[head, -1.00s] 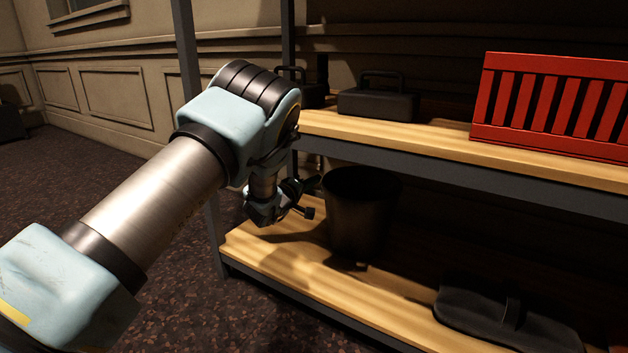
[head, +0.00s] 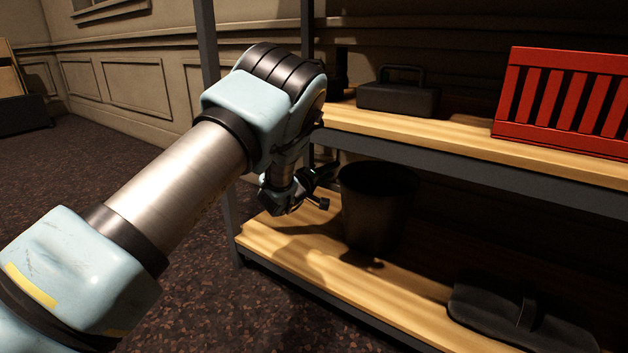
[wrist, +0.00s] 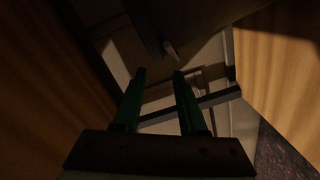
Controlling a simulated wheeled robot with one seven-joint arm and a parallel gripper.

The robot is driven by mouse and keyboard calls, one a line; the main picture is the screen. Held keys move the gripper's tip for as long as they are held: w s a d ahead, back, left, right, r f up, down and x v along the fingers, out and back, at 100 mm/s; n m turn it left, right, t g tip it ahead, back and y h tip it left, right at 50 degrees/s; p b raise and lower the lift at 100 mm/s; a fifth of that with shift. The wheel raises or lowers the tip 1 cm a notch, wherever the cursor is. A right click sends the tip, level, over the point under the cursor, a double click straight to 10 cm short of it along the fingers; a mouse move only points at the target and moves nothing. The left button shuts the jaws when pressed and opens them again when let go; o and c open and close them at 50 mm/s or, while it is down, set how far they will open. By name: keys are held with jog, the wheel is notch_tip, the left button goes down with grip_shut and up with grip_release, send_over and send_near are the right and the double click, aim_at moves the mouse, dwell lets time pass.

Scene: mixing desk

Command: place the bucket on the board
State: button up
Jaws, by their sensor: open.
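A dark bucket (head: 376,215) stands upright on the lower wooden shelf board (head: 290,248) of a rack, in the head view. An upper wooden shelf board (head: 460,133) runs above it; I cannot tell which board the task names. My gripper (head: 326,190) hangs between the two shelf levels, just left of the bucket's rim, and looks apart from it. In the wrist view my gripper (wrist: 159,74) shows two separated green fingers with nothing visibly held between them. A dark shape beyond the fingertips may be the bucket, but it is too dim to tell.
A black box with a handle (head: 398,94) and a red slatted crate (head: 565,105) stand on the upper shelf. A dark bag-like object (head: 520,318) lies on the lower shelf, right of the bucket. A grey rack post (head: 209,60) stands behind my arm. Open floor is at left.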

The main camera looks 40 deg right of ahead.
jog(key=p+v, duration=0.3)
jog(key=v, duration=0.8)
jog(key=shift+p, duration=0.4)
jog(key=shift+a, duration=0.2)
jog(key=w+a+r+n+t+y, duration=0.25)
jog(key=w+a+t+y, duration=0.35)
jog(key=w+a, duration=0.8)
jog(key=a+r+g+y, duration=0.15)
jog(key=a+y, duration=0.45)
jog(key=a, duration=1)
jog(key=s+a+r+g+y, duration=0.1)
jog(key=s+a+y, duration=0.1)
jog(key=a, duration=0.5)
jog(key=s+a+r+g+y, duration=0.1)
jog(key=s+a, duration=0.2)
jog(key=a, duration=0.3)
jog(key=s+a+r+m+g+y, duration=0.1)
jog(key=s+a+g, duration=0.3)
jog(key=s+a, duration=0.7)
jog(key=s+r, duration=0.1)
jog(key=s, duration=0.3)
jog(key=shift+g+y, duration=0.3)
jog(key=shift+g, duration=0.05)
